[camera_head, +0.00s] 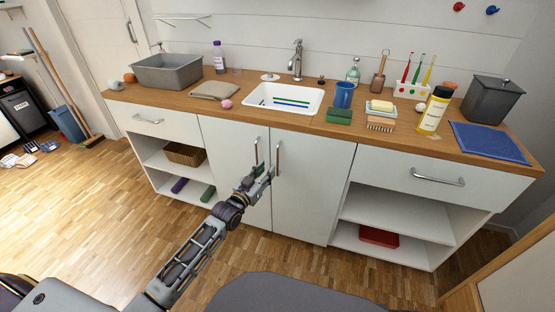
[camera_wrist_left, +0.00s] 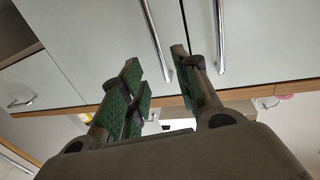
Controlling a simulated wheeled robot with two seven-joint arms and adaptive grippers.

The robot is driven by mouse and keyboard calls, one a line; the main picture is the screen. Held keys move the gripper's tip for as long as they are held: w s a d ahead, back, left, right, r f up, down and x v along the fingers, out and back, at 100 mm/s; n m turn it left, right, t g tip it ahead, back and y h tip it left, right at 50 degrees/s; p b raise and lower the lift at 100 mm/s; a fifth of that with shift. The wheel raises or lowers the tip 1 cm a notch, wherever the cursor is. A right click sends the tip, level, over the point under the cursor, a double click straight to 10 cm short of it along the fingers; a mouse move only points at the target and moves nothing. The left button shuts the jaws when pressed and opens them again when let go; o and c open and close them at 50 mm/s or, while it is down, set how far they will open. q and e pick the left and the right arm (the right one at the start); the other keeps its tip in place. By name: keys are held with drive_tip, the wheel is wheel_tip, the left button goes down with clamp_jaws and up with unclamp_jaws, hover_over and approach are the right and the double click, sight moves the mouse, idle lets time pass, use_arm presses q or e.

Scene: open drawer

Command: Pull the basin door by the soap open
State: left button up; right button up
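The basin cabinet has two white doors under the sink (camera_head: 284,99): a left door (camera_head: 226,160) and a right door (camera_head: 312,180), each with an upright metal bar handle near the middle seam. The soap (camera_head: 381,106) sits on the counter, on the right door's side. My left gripper (camera_head: 265,173) is in front of the doors at the lower part of the handles. In the left wrist view, its green-padded fingers (camera_wrist_left: 160,82) are apart, and one end of the right door's handle (camera_wrist_left: 156,40) shows between them. Contact cannot be told. The left door's handle (camera_wrist_left: 220,35) is outside them.
A drawer with a handle (camera_head: 438,178) and open shelves stand to the right; a drawer (camera_head: 150,121) and shelves with a basket (camera_head: 185,154) stand to the left. The wooden counter (camera_head: 245,118) overhangs the doors. The floor (camera_head: 300,265) before the right door is clear.

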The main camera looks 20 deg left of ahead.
sight(278, 158)
use_arm(q)
drive_tip(key=shift+b+x, duration=1.2)
drive_tip(key=shift+x, duration=3.5)
use_arm(e)
drive_tip(key=r, duration=0.3)
drive_tip(key=shift+a+r+t, duration=0.3)
drive_tip(key=shift+r+t, duration=0.05)
drive_tip(key=shift+t, duration=0.05)
use_arm(q)
clamp_jaws()
use_arm(e)
drive_tip(key=shift+s+f, duration=0.1)
